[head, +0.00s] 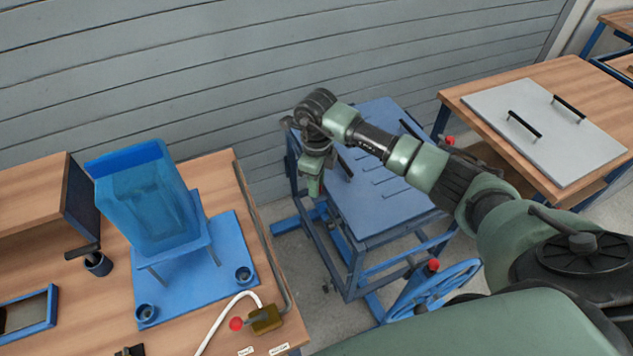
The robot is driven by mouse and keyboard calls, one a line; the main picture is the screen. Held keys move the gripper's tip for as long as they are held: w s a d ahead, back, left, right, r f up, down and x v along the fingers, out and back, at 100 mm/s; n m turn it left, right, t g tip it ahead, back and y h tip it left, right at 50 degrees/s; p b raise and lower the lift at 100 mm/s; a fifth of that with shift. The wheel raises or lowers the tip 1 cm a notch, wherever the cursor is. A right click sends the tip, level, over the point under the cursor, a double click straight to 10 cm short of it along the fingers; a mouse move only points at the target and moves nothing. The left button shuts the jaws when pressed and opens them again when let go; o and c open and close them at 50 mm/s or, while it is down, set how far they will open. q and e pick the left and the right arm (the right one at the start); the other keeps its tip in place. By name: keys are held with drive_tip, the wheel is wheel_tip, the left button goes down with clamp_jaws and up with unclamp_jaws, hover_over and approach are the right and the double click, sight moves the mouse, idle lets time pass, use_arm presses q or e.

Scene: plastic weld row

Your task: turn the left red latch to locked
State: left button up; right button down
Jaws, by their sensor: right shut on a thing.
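My right arm reaches over the blue cart (385,190) from the right. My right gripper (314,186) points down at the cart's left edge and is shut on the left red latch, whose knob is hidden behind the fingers. The latch's angle cannot be told. A second red latch knob (449,140) shows at the cart's right side, beyond my arm. My left gripper is not in view.
A wooden bench (215,170) at left carries a clear blue tank (150,200) and a brass box (266,319) with a red knob (236,324). A blue handwheel (440,290) stands below the cart. A grey panel (545,130) lies on the right table.

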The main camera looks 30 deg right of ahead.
drive_tip(key=shift+m, duration=0.3)
drive_tip(key=m+b, duration=0.1)
drive_tip(key=m, duration=0.2)
drive_tip(key=shift+m, duration=0.3)
drive_tip(key=m, duration=0.4)
drive_tip(key=shift+m, duration=0.3)
drive_tip(key=m, duration=0.4)
drive_tip(key=shift+w+m, duration=0.1)
drive_tip(key=shift+m, duration=2.4)
drive_tip(key=c, duration=1.2)
unclamp_jaws()
drive_tip(key=shift+o, duration=0.2)
